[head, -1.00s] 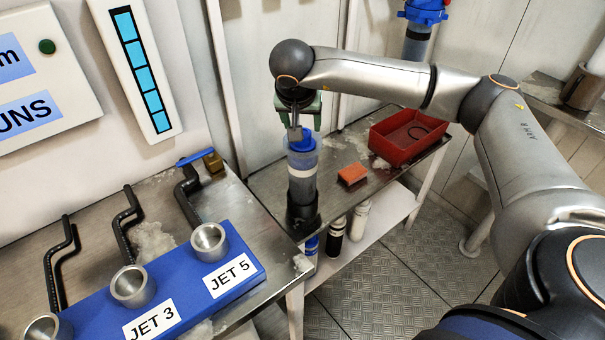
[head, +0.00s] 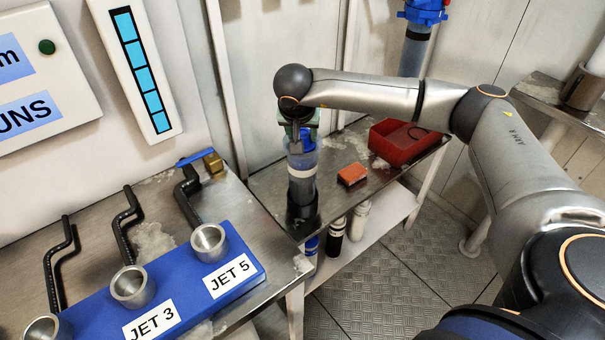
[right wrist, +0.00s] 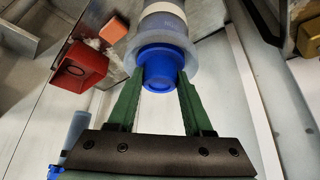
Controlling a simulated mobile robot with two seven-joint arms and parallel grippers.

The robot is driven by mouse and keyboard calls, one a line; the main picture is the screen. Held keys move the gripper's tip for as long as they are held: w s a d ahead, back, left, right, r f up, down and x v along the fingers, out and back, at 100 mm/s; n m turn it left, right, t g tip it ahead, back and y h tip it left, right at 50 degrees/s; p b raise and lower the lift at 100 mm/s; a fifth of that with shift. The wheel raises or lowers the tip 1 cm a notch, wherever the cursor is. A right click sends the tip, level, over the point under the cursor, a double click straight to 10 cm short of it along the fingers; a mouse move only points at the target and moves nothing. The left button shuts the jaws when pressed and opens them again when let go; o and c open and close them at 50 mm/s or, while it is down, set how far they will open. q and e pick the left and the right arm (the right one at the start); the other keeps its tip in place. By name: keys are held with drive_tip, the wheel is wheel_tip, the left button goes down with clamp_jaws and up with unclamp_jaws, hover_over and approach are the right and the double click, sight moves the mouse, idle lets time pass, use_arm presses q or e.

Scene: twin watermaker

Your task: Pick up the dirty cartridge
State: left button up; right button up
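A grey, murky-looking cylinder (head: 302,188) with a white band and a blue cap stands upright in a black base on the metal table. I take it for the dirty cartridge. My right gripper (head: 299,132) is right above it, pointing down. In the right wrist view its two green fingers (right wrist: 161,76) are apart, one on each side of the blue cap (right wrist: 160,62). No clear gap shows at the fingertips, so contact is hard to judge. My left gripper is not in view.
An orange block (head: 352,174) and a red bin (head: 405,143) lie to the right on the same table (head: 340,206). A lower shelf holds several cylinders. The blue JET rack (head: 180,290) and black handles stand on the left table. The wall is close behind.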

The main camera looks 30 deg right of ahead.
drive_tip(key=c, duration=0.5)
drive_tip(key=shift+r, duration=0.2)
wheel_tip(320, 180, up, 28)
drive_tip(key=p, duration=0.2)
drive_tip(key=shift+f+p, duration=0.15)
drive_tip(key=shift+p, duration=0.2)
drive_tip(key=o, duration=0.7)
clamp_jaws()
